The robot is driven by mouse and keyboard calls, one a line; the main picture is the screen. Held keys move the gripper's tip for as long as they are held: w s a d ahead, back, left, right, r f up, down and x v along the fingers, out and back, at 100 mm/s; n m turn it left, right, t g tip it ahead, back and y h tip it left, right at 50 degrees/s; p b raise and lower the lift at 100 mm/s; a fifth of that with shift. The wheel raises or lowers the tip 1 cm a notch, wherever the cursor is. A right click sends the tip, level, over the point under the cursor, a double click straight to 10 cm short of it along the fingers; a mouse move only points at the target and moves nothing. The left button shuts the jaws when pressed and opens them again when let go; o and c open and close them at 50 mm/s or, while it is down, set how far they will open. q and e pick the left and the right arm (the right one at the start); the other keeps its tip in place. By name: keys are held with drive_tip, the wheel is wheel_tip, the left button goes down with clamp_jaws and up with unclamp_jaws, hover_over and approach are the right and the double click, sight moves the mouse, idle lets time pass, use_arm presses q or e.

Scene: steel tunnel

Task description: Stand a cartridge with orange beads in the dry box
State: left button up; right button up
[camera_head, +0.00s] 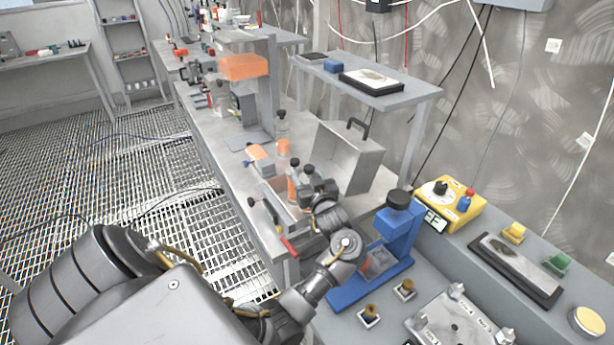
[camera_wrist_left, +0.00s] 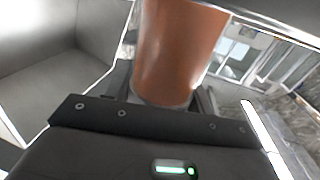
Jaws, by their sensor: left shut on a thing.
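My left gripper (camera_head: 305,188) is shut on a cartridge with orange beads (camera_head: 292,190), which looks upright with a dark cap. In the left wrist view the cartridge's orange body (camera_wrist_left: 180,45) fills the space between the fingers, and its lower end shows pale. A grey box with a black-handled raised panel (camera_head: 350,158), likely the dry box, stands right behind the gripper. The gripper and arm hide part of its lower portion, so I cannot tell whether the cartridge is inside it. Another orange-bead cartridge (camera_head: 283,146) stands farther back on the bench. My right gripper is not in view.
A blue stand (camera_head: 395,235) with a dark knob is close on the right of my arm. A yellow meter box (camera_head: 452,205) sits behind it. A raised shelf (camera_head: 400,95) stands beyond the grey box. Open grated floor (camera_head: 150,180) lies to the left.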

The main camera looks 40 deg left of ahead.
use_arm(q)
drive_tip(key=shift+f, duration=0.45)
drive_tip(key=o, duration=1.6)
drive_tip(key=shift+r, duration=0.1)
drive_tip(key=shift+r, duration=0.4)
drive_tip(key=b+v, duration=0.1)
drive_tip(key=v, duration=0.6)
drive_tip(key=shift+s+d+r, duration=0.15)
drive_tip(key=shift+d, duration=0.1)
